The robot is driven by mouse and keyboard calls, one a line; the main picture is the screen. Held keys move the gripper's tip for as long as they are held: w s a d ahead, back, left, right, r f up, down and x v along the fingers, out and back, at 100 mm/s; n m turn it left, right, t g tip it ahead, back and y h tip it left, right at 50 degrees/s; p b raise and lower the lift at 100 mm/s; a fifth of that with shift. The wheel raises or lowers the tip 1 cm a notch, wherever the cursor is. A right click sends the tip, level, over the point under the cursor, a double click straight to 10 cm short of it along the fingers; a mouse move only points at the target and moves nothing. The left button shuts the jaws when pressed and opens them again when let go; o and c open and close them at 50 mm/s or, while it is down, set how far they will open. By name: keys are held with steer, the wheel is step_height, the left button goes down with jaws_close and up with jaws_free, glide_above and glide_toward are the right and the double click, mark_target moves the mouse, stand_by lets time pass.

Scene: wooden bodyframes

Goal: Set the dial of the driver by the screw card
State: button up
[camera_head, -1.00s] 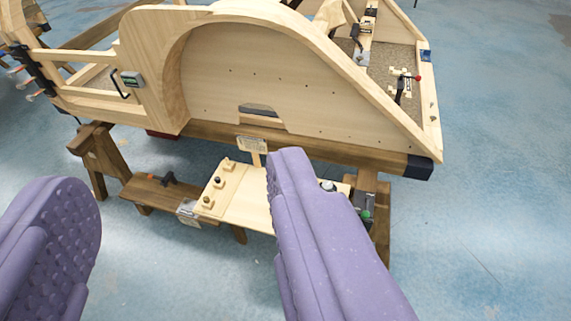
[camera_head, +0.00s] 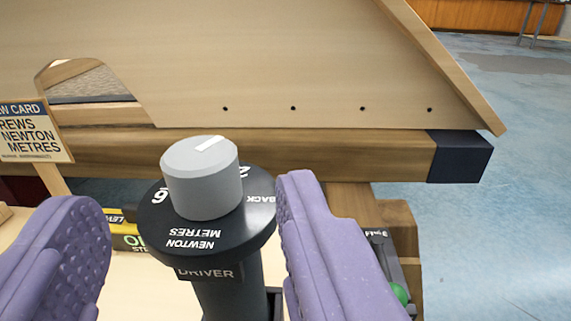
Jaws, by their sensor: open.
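The driver (camera_head: 228,290) stands upright with a grey dial knob (camera_head: 205,185) on top of its black disc (camera_head: 258,230). The knob's white mark runs toward the far right. The disc shows a 6 at left, a 2 at right, BACK and NEWTON METRES; its far side is hidden by the knob. The screw card (camera_head: 32,132) stands at far left, cut by the picture edge; METRES shows, but I see no number on it. My gripper (camera_head: 190,195) is open, its purple fingers on either side of the dial, apart from the knob.
A wooden beam (camera_head: 300,155) with a dark end cap (camera_head: 460,156) runs behind the driver, below a pale curved wooden panel (camera_head: 330,60). A yellow and black label (camera_head: 128,237) lies left of the driver. A green round part (camera_head: 400,293) shows at right. Blue floor is clear at right.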

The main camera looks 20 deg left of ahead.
mark_target(203, 146)
steer(key=shift+d+f, duration=0.1)
steer(key=shift+f, duration=0.1)
steer(key=shift+w+n, duration=0.3)
steer(key=b+x, duration=0.2)
steer(key=x, duration=0.4)
steer(key=shift+w+a+b, duration=0.1)
steer(key=shift+a+b, duration=0.2)
steer(key=shift+b, duration=0.05)
steer(key=shift+w+a+r, duration=0.1)
steer(key=shift+w+a, duration=0.05)
steer(key=shift+w, duration=0.2)
steer(key=c, duration=1)
